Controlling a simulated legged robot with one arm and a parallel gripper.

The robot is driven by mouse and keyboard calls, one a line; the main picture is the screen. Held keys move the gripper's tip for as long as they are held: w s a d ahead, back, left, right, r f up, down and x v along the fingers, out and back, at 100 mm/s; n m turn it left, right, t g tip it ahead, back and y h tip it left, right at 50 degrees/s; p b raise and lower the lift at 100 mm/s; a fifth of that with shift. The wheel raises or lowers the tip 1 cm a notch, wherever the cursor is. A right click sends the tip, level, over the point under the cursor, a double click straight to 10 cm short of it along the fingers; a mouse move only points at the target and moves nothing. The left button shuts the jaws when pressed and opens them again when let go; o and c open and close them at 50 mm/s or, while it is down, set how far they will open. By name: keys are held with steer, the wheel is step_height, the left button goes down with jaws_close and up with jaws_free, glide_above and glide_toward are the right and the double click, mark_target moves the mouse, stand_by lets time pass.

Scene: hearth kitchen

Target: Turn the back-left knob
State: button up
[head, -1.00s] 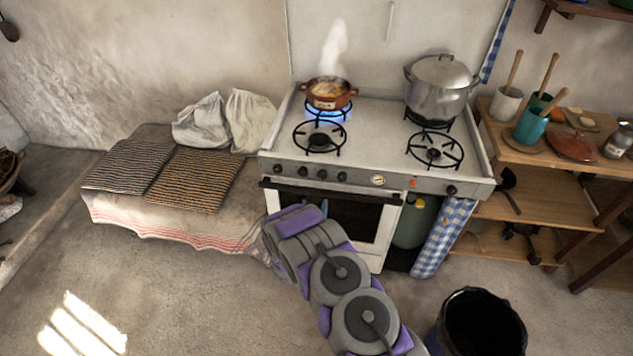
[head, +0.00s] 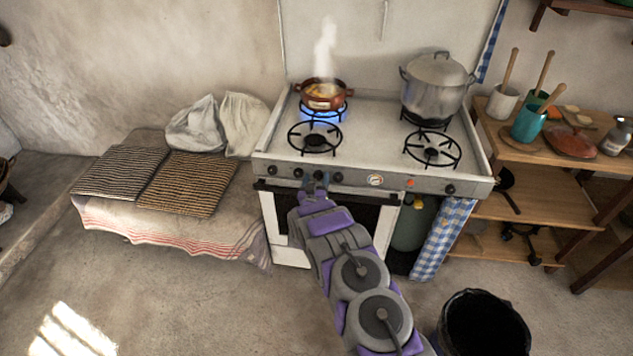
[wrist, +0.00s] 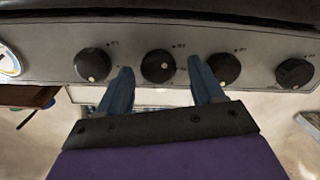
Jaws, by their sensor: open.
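A row of dark round knobs runs along the stove's front panel. In the wrist view, my gripper (wrist: 160,68) is open, its two blue-grey fingers pointing at the panel. One knob (wrist: 158,66) shows between the fingertips; I cannot tell whether they touch it. Another knob (wrist: 92,64) is left of the fingers, one (wrist: 224,69) is partly behind the right finger, and one (wrist: 294,73) is farther right. Their labels are too small to read. In the head view, my gripper (head: 315,184) is at the panel below the back-left burner (head: 322,113), which has a blue flame.
A steaming red-brown pot (head: 323,95) sits on the lit burner. A large metal pot (head: 436,85) is at the back right. The front burners are bare. A black bin (head: 484,325) stands on the floor at the right.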

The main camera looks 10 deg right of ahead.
steer(key=c, duration=1.1)
steer(key=shift+o, duration=0.2)
steer(key=shift+m+p, duration=0.3)
steer(key=shift+p, duration=0.15)
steer(key=shift+m+p, duration=0.35)
steer(key=shift+m, duration=0.15)
steer(key=o, duration=1.1)
steer(key=shift+c, duration=0.2)
steer(key=p+v, duration=0.4)
steer(key=v, duration=1.3)
steer(key=shift+s, duration=0.15)
steer(key=shift+a, duration=0.1)
